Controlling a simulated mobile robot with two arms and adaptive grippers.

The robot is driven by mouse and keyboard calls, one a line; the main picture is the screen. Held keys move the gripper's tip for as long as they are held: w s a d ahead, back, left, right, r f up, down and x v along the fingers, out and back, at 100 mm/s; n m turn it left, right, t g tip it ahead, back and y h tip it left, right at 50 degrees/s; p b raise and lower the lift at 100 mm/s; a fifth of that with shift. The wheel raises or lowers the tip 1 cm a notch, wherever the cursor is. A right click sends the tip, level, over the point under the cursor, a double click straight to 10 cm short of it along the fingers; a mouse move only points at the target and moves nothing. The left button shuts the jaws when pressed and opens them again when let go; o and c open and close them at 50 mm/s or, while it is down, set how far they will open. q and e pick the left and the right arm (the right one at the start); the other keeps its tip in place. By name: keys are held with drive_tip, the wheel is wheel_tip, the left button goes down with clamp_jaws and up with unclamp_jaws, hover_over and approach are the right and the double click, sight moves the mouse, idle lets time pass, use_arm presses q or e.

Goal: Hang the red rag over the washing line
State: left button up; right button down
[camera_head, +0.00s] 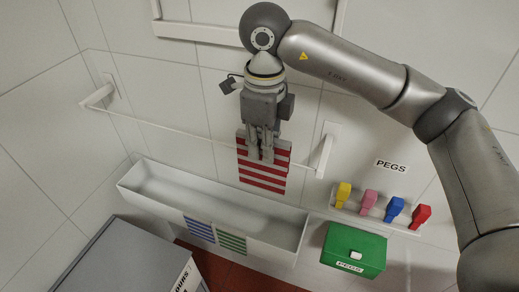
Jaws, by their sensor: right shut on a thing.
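My right gripper (261,154) points down and is shut on the red rag (264,180), which has red and white stripes. The rag hangs from the fingers with its stripes level. The washing line (165,128) is a thin white line between two white wall brackets. The rag and gripper overlap the right part of the line. I cannot tell whether the rag is in front of the line or over it. My left gripper is not in view.
A long white trough (150,188) stands below the line, with a blue striped rag (200,230) and a green striped rag (232,242) on its front. Colored pegs (369,203) sit on a shelf at right above a green box (352,250). A grey cabinet (115,265) stands front left.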

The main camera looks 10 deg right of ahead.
drive_tip(key=shift+w+d+r+p, duration=0.1)
drive_tip(key=shift+w+d+p, duration=0.2)
drive_tip(key=shift+w+d, duration=0.35)
drive_tip(key=shift+w+d+f+p, duration=0.1)
drive_tip(key=shift+w+d+p, duration=0.25)
drive_tip(key=shift+w, duration=0.5)
drive_tip(key=shift+w+d+r+p, duration=0.1)
drive_tip(key=shift+w+d+p, duration=0.1)
drive_tip(key=shift+w+d, duration=0.45)
use_arm(q)
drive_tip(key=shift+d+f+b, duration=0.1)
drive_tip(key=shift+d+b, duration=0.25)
drive_tip(key=shift+b, duration=0.65)
use_arm(e)
drive_tip(key=shift+w+a+f, duration=0.1)
drive_tip(key=shift+w+f, duration=0.1)
drive_tip(key=shift+f, duration=0.9)
use_arm(q)
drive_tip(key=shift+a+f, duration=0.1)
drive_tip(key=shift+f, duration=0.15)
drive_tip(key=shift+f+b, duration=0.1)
drive_tip(key=shift+b, duration=0.2)
use_arm(e)
drive_tip(key=shift+f, duration=0.1)
use_arm(q)
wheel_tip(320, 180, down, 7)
drive_tip(key=b, duration=0.6)
drive_tip(key=shift+b, duration=0.4)
use_arm(e)
wheel_tip(320, 180, down, 8)
